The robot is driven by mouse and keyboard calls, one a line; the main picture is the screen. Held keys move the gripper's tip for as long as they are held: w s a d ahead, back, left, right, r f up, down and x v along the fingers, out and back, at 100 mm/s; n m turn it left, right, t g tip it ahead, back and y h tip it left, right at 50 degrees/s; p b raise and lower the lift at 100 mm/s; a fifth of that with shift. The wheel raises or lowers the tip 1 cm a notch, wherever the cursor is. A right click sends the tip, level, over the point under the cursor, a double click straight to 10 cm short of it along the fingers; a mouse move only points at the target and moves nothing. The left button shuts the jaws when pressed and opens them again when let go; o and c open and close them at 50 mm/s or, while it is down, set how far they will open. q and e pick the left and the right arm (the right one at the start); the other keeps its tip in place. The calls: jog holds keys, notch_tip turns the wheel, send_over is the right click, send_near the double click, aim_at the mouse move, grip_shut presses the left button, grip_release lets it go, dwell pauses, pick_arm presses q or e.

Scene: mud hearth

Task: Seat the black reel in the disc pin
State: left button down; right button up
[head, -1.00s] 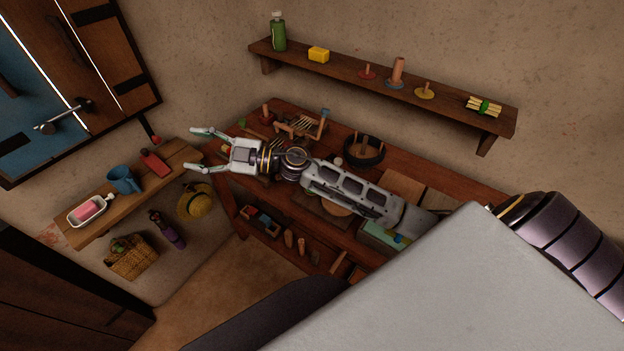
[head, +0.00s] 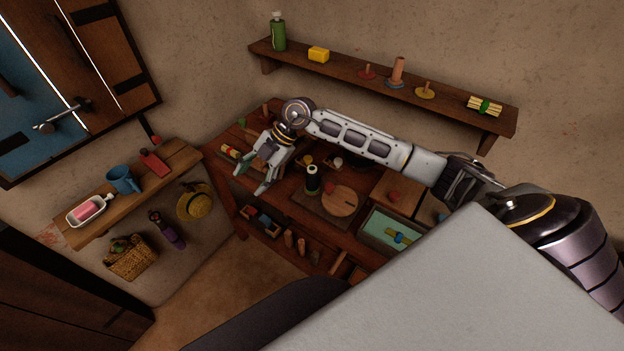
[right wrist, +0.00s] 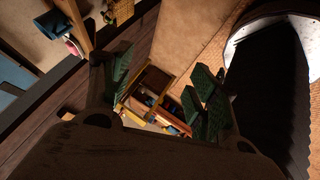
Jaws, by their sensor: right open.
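The black reel (head: 313,180) stands upright on the workbench, black with a pale top, beside a round wooden disc (head: 340,201). On the wall shelf a red disc with a pin (head: 367,73) and a yellow disc with a pin (head: 425,92) show bare pins; a blue-based disc (head: 394,84) between them carries an orange reel. I cannot tell which is the disc pin. My right gripper (head: 252,178) is open and empty, left of the black reel and apart from it. Its spread green-padded fingers show in the right wrist view (right wrist: 160,88). My left gripper is out of view.
A green-lined tray (head: 392,239) lies at the bench's right. Small items crowd the bench's back left, partly behind my right arm. A left wall shelf (head: 185,157) holds a blue mug (head: 123,180) and a soap dish (head: 87,211). The floor in front is clear.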

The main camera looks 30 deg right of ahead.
jog(key=d+m+h, duration=0.2)
jog(key=d+h, duration=0.2)
jog(key=d, duration=0.5)
jog(key=m+g+h, duration=0.1)
jog(key=m+h, duration=0.1)
jog(key=h, duration=0.2)
send_near(312, 168)
jog(key=shift+s+a+f, duration=0.1)
jog(key=shift+s+a, duration=0.1)
jog(key=shift+s, duration=0.2)
jog(key=shift+f+p, duration=0.45)
jog(key=shift+f, duration=3.9)
